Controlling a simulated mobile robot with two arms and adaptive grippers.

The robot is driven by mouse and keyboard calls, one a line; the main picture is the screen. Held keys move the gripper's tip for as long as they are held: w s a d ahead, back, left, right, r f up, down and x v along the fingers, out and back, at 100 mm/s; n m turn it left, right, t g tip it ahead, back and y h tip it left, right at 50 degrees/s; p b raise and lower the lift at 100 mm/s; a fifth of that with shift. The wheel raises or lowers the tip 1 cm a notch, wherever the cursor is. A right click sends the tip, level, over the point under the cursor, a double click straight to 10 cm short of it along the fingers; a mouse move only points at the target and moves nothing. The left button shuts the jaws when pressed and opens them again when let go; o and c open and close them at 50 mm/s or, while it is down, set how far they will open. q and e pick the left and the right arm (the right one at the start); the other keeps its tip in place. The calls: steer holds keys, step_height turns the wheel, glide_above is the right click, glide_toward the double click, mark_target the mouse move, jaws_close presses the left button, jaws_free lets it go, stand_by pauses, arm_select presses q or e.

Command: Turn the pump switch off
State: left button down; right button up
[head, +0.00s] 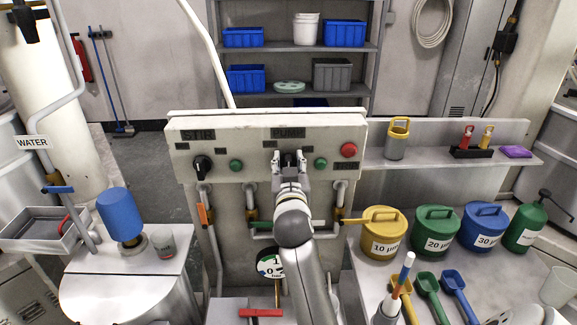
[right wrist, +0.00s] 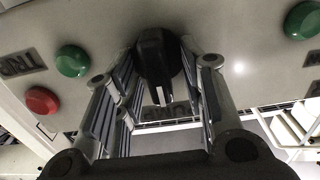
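The pump switch (head: 289,160) is a black rotary knob under the PUMP label (head: 288,133) on the pale control panel (head: 240,145). My right gripper (head: 290,158) is at the panel, its fingers on either side of the knob. In the right wrist view the black knob (right wrist: 157,60) sits between the open fingers of the gripper (right wrist: 165,85), with a white mark on its near end. Gaps show beside the knob there; I cannot tell whether a finger touches it. The fingers partly hide the knob in the head view. My left gripper is not in view.
Beside the pump switch are a green button (head: 321,164) and a red button (head: 349,150). The black STIR switch (head: 202,165) and another green button (head: 236,166) are to the left. Pipes with coloured valve handles run below. Lidded pots (head: 381,230) stand at right.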

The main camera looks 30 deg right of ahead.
mark_target(288, 158)
step_height(288, 158, up, 10)
steer(key=shift+f, duration=0.25)
steer(key=shift+f, duration=0.1)
stand_by(0.5)
